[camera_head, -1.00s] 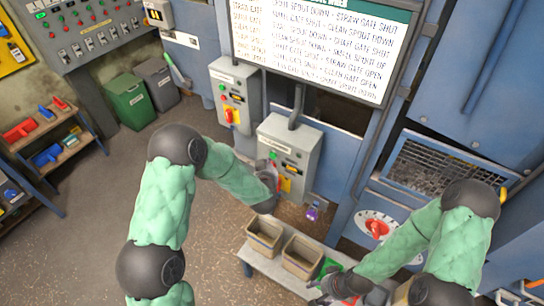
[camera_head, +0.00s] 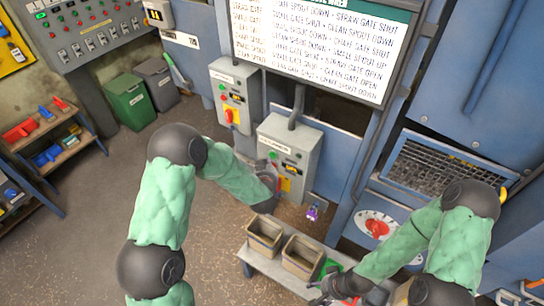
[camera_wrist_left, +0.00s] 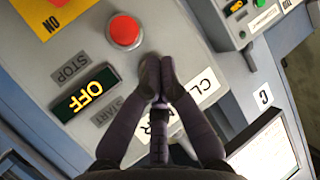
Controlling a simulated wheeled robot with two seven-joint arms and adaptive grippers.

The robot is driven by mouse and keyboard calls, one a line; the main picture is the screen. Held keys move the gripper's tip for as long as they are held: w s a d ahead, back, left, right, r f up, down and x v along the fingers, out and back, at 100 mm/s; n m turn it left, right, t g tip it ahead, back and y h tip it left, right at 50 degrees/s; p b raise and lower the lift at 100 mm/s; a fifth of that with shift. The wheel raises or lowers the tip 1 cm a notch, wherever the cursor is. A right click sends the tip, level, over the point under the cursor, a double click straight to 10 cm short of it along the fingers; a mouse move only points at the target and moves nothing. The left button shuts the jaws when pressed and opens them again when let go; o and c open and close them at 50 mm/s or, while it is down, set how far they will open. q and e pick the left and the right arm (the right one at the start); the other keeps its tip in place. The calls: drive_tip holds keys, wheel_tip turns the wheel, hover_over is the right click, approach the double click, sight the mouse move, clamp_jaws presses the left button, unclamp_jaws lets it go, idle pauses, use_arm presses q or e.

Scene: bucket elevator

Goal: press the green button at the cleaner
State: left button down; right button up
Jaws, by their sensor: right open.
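The cleaner's control box (camera_head: 290,150) is a grey box on a post. Its green button (camera_head: 272,155) shows small below the name label in the head view. In the left wrist view the panel has a red button (camera_wrist_left: 124,31), an OFF display (camera_wrist_left: 87,93) and STOP and START labels. My left gripper (camera_wrist_left: 160,80) has its fingers together and empty, in front of the panel beside the label. The fingers hide the green button there; contact cannot be told. The left gripper (camera_head: 270,182) also shows in the head view. My right gripper (camera_head: 328,290) is open over the bench.
A second grey control box (camera_head: 235,95) stands behind and left. A low bench (camera_head: 270,268) with two tan bins (camera_head: 264,237) is in front. A dial with a red knob (camera_head: 376,227) is to the right.

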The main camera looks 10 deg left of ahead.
use_arm(q)
drive_tip(key=shift+w, duration=0.2)
drive_tip(key=shift+w+d, duration=0.15)
drive_tip(key=shift+w, duration=0.05)
drive_tip(key=shift+w+d+b, duration=0.15)
drive_tip(key=shift+w+b, duration=0.15)
drive_tip(key=shift+w, duration=0.15)
idle(1.0)
drive_tip(key=shift+s+r, duration=0.1)
drive_tip(key=shift+s, duration=0.1)
drive_tip(key=shift+s+a, duration=0.3)
drive_tip(key=shift+s, duration=0.35)
drive_tip(key=shift+s+a+b, duration=0.15)
drive_tip(key=shift+s+a, duration=0.15)
drive_tip(key=shift+s, duration=0.5)
drive_tip(key=shift+s+a+b, duration=0.15)
drive_tip(key=shift+s+a, duration=0.1)
drive_tip(key=shift+s, duration=0.5)
drive_tip(key=shift+s+a+b, duration=0.15)
drive_tip(key=shift+s+a, duration=0.15)
drive_tip(key=shift+s, duration=0.5)
